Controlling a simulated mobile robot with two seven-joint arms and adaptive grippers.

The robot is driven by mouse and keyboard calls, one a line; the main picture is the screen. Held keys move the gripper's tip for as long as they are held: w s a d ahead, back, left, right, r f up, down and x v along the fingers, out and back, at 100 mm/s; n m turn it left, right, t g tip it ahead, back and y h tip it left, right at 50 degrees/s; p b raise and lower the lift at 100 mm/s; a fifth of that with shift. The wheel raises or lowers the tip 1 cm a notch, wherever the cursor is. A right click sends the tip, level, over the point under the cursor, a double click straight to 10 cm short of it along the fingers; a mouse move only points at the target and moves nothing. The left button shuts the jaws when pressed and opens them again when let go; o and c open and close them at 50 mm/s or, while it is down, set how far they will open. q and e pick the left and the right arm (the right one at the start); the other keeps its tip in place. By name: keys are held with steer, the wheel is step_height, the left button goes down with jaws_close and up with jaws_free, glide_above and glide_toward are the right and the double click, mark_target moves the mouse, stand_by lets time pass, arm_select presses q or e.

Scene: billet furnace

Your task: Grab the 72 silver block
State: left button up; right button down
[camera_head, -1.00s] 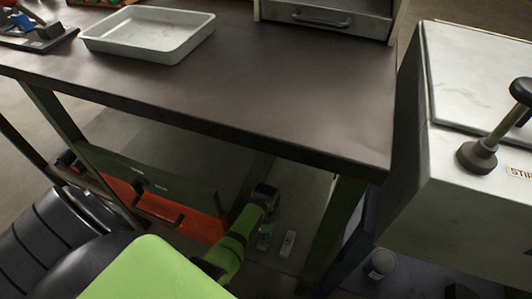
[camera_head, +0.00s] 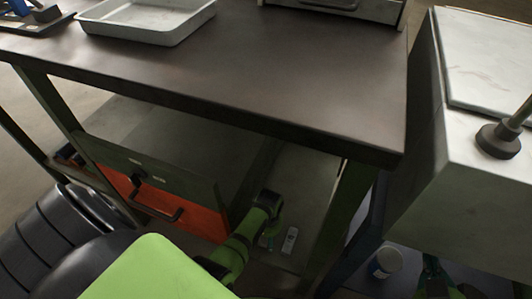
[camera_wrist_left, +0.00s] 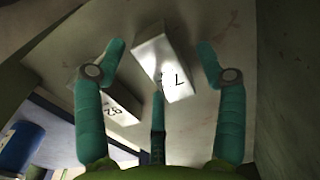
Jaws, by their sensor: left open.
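In the left wrist view, a silver block (camera_wrist_left: 164,62) marked with a 7 lies on the pale shelf surface; the rest of its mark is hidden by a finger. A second silver block (camera_wrist_left: 118,104) with a two-digit mark, hard to read, lies to its left, partly behind a finger. My left gripper (camera_wrist_left: 160,47) is open, its fingers spread around the first block without closing on it. In the head view my left gripper (camera_head: 268,238) is low under the table, beside a small silver block (camera_head: 290,240). My right gripper (camera_head: 436,278) shows partly at the bottom right.
A dark table (camera_head: 250,70) with a white tray (camera_head: 148,20) overhangs the left arm. A table leg (camera_head: 345,215) stands right of the block.

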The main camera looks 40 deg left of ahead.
arm_select(q)
jaws_close()
arm_select(e)
steer(key=shift+w+a+r, duration=0.1)
steer(key=shift+r, duration=0.15)
